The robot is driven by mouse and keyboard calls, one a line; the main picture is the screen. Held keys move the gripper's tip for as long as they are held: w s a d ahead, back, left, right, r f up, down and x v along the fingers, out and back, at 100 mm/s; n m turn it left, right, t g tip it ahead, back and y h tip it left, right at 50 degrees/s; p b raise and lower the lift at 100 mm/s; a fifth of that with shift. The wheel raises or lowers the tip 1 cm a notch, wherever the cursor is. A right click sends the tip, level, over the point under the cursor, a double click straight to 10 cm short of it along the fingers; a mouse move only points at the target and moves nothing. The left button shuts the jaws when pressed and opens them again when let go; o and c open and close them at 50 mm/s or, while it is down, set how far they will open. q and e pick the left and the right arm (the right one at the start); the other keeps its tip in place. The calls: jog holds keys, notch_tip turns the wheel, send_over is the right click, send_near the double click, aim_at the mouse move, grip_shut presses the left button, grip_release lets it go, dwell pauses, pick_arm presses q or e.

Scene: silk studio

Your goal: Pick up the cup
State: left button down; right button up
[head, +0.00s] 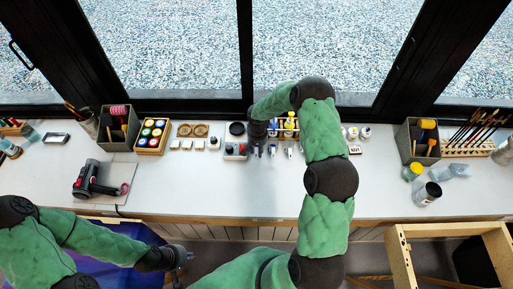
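My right gripper (258,150) points down over the white bench, near its back middle. Its fingers are small and dark, so I cannot tell whether they are open or shut, or whether they hold anything. No item is clearly recognisable as the cup. A dark round item (237,128) stands just left of the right gripper, and its kind is unclear. My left gripper (183,256) is low in front of the bench at lower left, away from the bench items. Its finger state is too small to tell. My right arm hides part of the bench.
The bench (240,195) is clear along its front middle. A wooden box of coloured pots (152,136), grey tool bins (119,128) and a hand tool (97,180) stand left. A brush rack (468,143) and jar (428,193) stand right. Windows close the back.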

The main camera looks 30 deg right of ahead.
notch_tip(320, 180, down, 2)
jog(key=shift+f, duration=0.1)
grip_shut()
